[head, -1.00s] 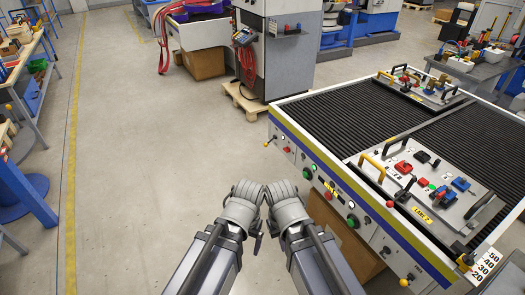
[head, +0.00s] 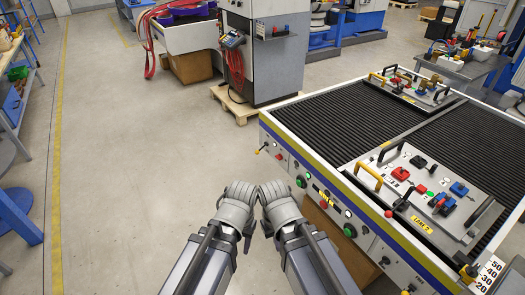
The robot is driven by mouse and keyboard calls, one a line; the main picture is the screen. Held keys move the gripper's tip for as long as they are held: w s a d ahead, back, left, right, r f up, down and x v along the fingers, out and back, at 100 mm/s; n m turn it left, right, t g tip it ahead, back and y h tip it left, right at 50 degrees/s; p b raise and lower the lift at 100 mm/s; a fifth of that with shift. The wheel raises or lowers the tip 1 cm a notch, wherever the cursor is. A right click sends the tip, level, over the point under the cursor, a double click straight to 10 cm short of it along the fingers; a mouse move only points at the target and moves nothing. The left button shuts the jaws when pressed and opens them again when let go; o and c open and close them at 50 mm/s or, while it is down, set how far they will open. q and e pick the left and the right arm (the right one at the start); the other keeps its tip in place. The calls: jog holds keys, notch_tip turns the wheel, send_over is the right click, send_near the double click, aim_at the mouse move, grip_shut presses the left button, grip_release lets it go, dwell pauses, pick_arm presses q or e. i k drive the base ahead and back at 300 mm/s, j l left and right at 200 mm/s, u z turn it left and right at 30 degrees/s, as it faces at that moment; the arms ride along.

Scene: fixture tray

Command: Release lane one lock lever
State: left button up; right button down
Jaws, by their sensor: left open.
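The lane table's front panel (head: 330,197) runs along the right. A lever with a yellow knob (head: 261,151) sticks out at the panel's left end; I cannot read any lane mark by it. A red-ball lever (head: 388,213) stands by the near fixture tray (head: 440,236), which is labelled LANE 2. My left gripper (head: 239,190) and right gripper (head: 272,190) are side by side over the floor, left of the panel and apart from both levers. The left is open and nothing shows in it. The right's fingertips are not clear.
A second fixture tray (head: 420,98) sits at the table's far side. Dark ribbed lanes (head: 350,122) cover the table top. A grey machine cabinet (head: 263,65) on a pallet stands behind. The floor (head: 130,170) to the left is clear.

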aim_at(257, 152)
jog(key=i+j, duration=0.1)
jog(key=i, duration=0.35)
jog(key=i+j+z, duration=0.1)
jog(key=i, duration=0.4)
jog(key=i+j, duration=0.2)
jog(key=i, duration=0.25)
jog(key=l+z, duration=0.05)
